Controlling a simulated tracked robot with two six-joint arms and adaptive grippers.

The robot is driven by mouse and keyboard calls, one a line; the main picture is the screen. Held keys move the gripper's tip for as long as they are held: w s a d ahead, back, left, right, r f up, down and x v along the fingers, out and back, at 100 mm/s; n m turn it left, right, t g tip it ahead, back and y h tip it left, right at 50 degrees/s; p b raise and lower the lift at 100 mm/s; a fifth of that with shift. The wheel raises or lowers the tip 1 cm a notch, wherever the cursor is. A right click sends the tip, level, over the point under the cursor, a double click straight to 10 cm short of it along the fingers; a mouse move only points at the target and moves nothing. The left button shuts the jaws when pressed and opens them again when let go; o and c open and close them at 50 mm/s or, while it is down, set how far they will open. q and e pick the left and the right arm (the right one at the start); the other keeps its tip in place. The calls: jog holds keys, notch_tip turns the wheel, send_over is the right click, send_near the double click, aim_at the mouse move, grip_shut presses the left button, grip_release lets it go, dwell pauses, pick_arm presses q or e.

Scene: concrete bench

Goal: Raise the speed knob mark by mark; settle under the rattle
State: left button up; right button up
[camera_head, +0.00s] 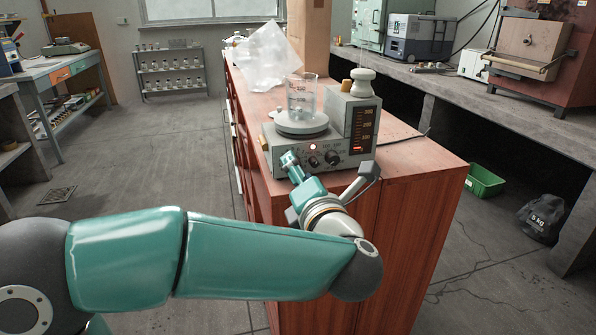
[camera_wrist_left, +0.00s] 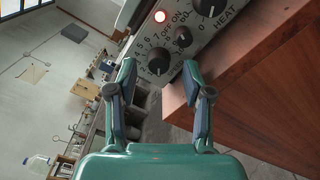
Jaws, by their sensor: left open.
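The grey stirrer hotplate (camera_head: 268,145) stands on the red-brown bench top with a beaker (camera_head: 301,97) of clear liquid on its round plate. In the left wrist view, the black speed knob (camera_wrist_left: 159,62), numbered around its rim, sits left of the OFF/ON knob (camera_wrist_left: 183,37) and the HEAT knob (camera_wrist_left: 209,6). My left gripper (camera_head: 291,158) is at the front panel, covering the speed knob in the head view. Its open fingers (camera_wrist_left: 158,72) flank the knob, apart from it. The right gripper is out of view.
A column with an orange scale (camera_head: 363,128) stands at the hotplate's right. A clear plastic bag (camera_head: 265,58) and a tall cardboard box (camera_head: 309,30) are behind. The bench top's right side (camera_head: 410,155) is mostly clear. A green crate (camera_head: 484,182) lies on the floor.

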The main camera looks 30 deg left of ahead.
pick_arm(q)
jog(key=shift+w+a, duration=0.4)
jog(key=shift+a, duration=0.1)
grip_shut()
jog(key=shift+m, duration=0.3)
